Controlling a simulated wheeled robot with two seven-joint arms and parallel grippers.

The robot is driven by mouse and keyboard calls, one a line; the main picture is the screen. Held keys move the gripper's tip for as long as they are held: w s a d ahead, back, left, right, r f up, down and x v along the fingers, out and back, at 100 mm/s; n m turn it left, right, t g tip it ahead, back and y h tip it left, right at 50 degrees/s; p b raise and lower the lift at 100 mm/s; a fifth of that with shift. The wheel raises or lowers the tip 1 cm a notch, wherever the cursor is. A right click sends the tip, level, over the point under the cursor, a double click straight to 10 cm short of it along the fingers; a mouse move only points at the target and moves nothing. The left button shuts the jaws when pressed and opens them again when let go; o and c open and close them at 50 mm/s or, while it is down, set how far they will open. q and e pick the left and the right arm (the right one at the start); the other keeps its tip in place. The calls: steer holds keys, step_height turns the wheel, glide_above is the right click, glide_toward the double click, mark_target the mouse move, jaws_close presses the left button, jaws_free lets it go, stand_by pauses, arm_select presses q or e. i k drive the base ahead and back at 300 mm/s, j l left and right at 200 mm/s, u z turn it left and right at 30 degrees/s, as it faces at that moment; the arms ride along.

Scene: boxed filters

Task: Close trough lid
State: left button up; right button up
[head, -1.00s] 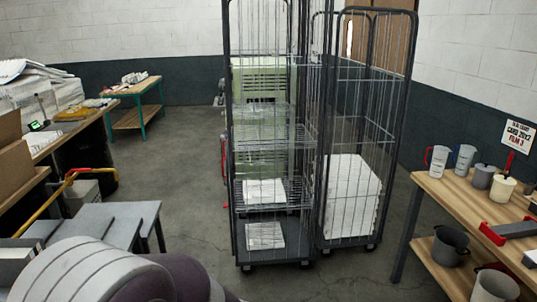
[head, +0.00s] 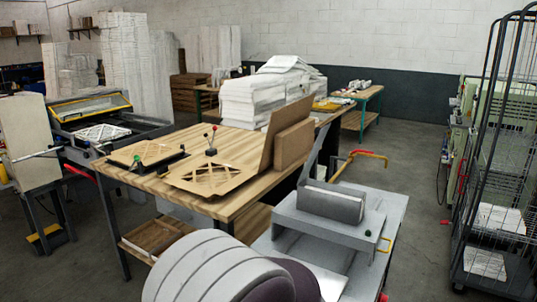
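I cannot tell for certain which part is the trough lid. A grey machine (head: 360,228) stands at the lower right, with a dark grey block-like part (head: 332,203) on top. A thin grey plate (head: 322,146) stands upright and tilted behind that block. At the far left is another machine (head: 110,130) with a tilted, yellow-edged frame (head: 90,107) above a tray holding a white lattice piece (head: 103,132). Neither gripper is in view. A rounded grey part of my own body fills the bottom middle.
A wire cage trolley (head: 497,180) stands at the right. Yellow and red handles (head: 362,155) stick out beside the grey machine. Open floor (head: 425,210) lies between machine and trolley.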

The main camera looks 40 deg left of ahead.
mark_target(322, 133)
steer(key=i+j, duration=0.1)
steer(key=j, duration=0.35)
steer(key=j+u, duration=0.15)
steer(key=j, duration=0.3)
steer(key=i+j, duration=0.15)
steer(key=j, duration=0.3)
steer(key=i+j+u, duration=0.1)
steer(key=j, duration=0.35)
steer(key=i+j+u, duration=0.1)
steer(key=j, duration=0.35)
steer(key=j+z, duration=0.4)
steer(key=j, duration=0.5)
steer(key=j+u, duration=0.1)
steer(key=j, duration=0.5)
steer(key=i+j+u, duration=0.25)
steer(key=j, duration=0.15)
steer(key=i+j+u, duration=0.25)
steer(key=j, duration=0.1)
